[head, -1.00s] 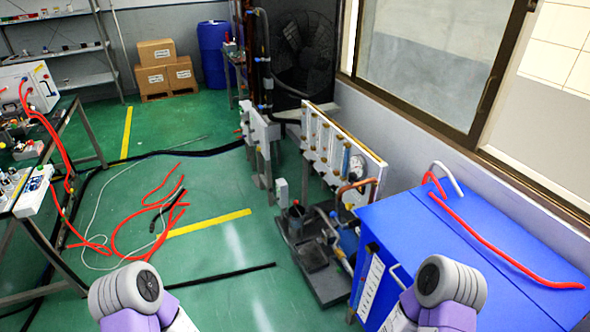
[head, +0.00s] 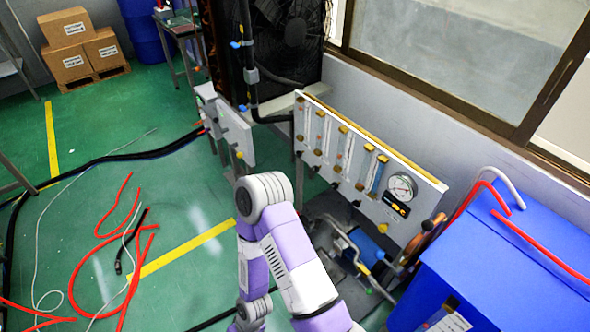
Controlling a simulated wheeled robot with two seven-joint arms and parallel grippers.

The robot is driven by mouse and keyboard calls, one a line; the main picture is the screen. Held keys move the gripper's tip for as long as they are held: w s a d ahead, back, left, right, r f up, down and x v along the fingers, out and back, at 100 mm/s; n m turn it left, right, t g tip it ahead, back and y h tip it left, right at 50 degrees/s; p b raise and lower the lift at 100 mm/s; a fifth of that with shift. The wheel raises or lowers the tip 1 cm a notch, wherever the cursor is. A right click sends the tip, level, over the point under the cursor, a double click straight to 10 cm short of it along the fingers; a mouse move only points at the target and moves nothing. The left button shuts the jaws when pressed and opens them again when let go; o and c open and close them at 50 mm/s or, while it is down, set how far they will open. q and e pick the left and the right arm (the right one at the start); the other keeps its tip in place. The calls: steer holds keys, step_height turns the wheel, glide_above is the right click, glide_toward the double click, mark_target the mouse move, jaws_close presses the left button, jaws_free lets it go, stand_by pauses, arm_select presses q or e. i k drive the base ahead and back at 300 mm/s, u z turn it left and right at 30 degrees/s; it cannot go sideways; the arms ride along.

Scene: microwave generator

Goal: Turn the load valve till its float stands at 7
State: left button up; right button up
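A white flowmeter panel (head: 425,192) stands upright beside the wall, right of the middle. It carries several clear upright tubes (head: 360,163) with brass-coloured ends and a round dial gauge (head: 401,187) at its right end. Small dark valve knobs (head: 337,169) sit below the tubes. Floats, scale numbers and labels are too small to read, so I cannot tell which knob is the load valve. One of my arms, purple and white, rises from the bottom middle, its joint left of the panel and apart from it in the picture. Neither gripper shows.
A blue cabinet (head: 500,265) with red hoses stands at the right. A pump unit (head: 350,250) sits on the floor below the panel. A smaller white panel (head: 235,135) stands left of it. Red hoses (head: 100,235) and black cables lie on the green floor.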

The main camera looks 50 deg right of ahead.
mark_target(334, 186)
steer(key=z, duration=0.7)
steer(key=i, duration=1.15)
steer(key=z, duration=1.3)
steer(key=i, duration=0.25)
steer(key=z, duration=0.25)
